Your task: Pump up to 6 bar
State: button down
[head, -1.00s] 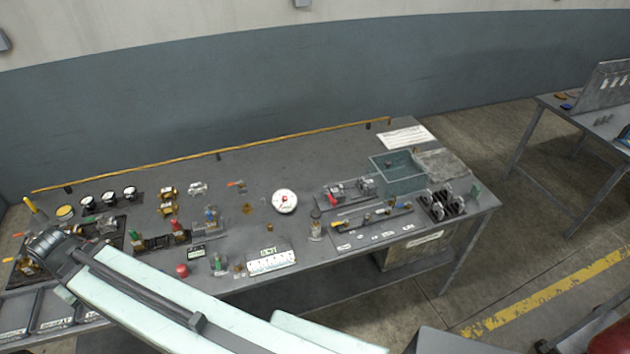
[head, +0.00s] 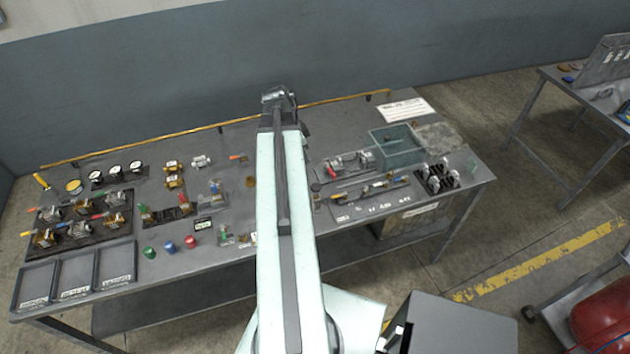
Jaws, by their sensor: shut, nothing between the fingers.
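My gripper (head: 278,94) is at the far end of my raised arm, over the back part of the workbench (head: 225,152). It is small and seen from behind; it looks shut and holds nothing. My arm covers the middle of the bench, where the large white round gauge stood in the earlier view, so the gauge is hidden now. I cannot make out which fitting is the pump. A yellow handle (head: 41,181) sticks up at the bench's left end. Three small dark-rimmed gauges (head: 116,171) stand in a row at the back left.
Valves with coloured levers (head: 80,220) fill a dark board at left. Labelled trays (head: 75,272) lie at the front left. Red, blue and green knobs (head: 170,247) stand near the front edge. A grey-green bin (head: 397,147) and valve fittings (head: 370,190) are at right.

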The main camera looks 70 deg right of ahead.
aim_at(314, 188)
jog(key=shift+s+d, duration=0.2)
jog(key=shift+s, duration=0.2)
jog(key=b+x, duration=0.8)
jog(key=x, duration=0.1)
jog(key=b+x, duration=0.4)
jog(key=b, duration=0.1)
jog(key=shift+w+a+f, duration=0.2)
jog(key=shift+w+f, duration=0.15)
jog(key=shift+f+b, duration=0.2)
jog(key=shift+b, duration=0.1)
notch_tip(314, 188, down, 4)
jog(key=b, duration=0.3)
jog(key=shift+r+b, duration=0.15)
jog(key=shift+b, duration=0.25)
jog(key=shift+a+r, duration=0.1)
jog(key=shift+a, duration=0.1)
